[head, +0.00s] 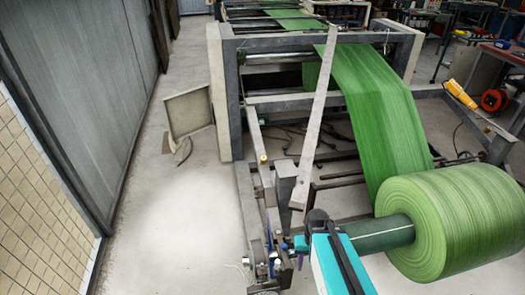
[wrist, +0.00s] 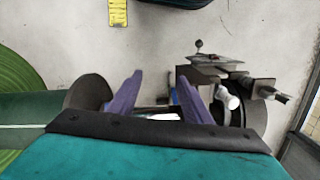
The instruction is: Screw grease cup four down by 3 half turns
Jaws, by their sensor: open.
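My gripper (wrist: 160,78) is open in the wrist view, with its two purple fingers apart and pointing up the picture. Pale floor and part of a dark metal piece show between the fingers. I see nothing held. No grease cup can be told for certain, and no number is readable. A small white cylindrical part (wrist: 228,97) sits on a dark metal bracket (wrist: 207,72) just right of the right finger. In the head view my teal arm reaches in at the bottom, near the roll stand's end (head: 283,262), where details are too small to tell.
The large green roll (head: 455,225) lies on its dark core (head: 380,233) at the right. The green web (head: 365,100) runs up to the machine frame (head: 232,100). A slanted grey bar (head: 318,115) crosses in front. Pale floor (head: 175,220) is free at the left.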

